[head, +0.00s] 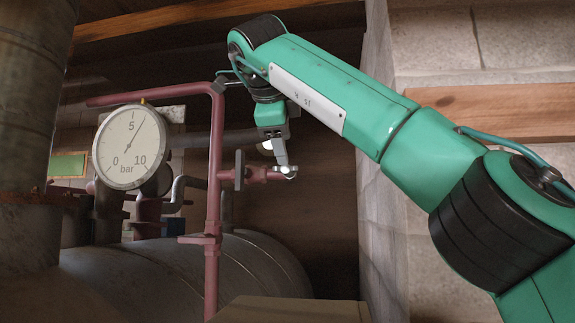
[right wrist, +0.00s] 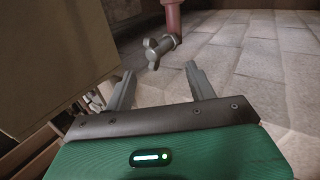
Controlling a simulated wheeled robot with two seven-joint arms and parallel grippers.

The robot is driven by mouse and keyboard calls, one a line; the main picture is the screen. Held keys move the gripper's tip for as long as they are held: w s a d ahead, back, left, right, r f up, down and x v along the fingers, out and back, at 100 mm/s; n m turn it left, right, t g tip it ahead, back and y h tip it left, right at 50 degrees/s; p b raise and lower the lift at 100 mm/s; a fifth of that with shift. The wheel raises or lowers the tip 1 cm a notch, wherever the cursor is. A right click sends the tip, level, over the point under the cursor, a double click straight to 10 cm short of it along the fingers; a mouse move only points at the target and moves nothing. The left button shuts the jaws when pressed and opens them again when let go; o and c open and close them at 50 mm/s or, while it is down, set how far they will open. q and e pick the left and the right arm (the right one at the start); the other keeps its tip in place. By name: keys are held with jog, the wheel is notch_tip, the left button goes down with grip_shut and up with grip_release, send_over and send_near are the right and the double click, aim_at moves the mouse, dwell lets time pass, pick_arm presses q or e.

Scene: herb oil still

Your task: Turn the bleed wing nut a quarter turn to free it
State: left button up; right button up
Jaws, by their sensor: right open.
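The bleed wing nut (head: 290,174) is a small pale metal piece at the right end of a short red side pipe. In the right wrist view the wing nut (right wrist: 160,48) shows its wings, in front of the gripper and roughly centred between the fingertips. My right gripper (head: 284,162) points down at the wing nut in the head view, where one finger overlaps it. In the right wrist view the fingers (right wrist: 160,70) are open, with nothing between them; the nut appears just beyond the tips. My left gripper is not in view.
A red upright pipe (head: 214,200) carries the side pipe (head: 262,175). A round pressure gauge (head: 128,147) reads about 6 bar. A large metal tank (head: 190,270) lies below. A stone wall (head: 430,45) stands at the right, and a tan box-like surface (right wrist: 55,55) fills the wrist view's left.

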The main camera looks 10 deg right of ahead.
jog(key=v, duration=0.6)
jog(key=shift+s+r, duration=0.15)
jog(key=shift+s, duration=0.1)
jog(key=shift+a, duration=0.15)
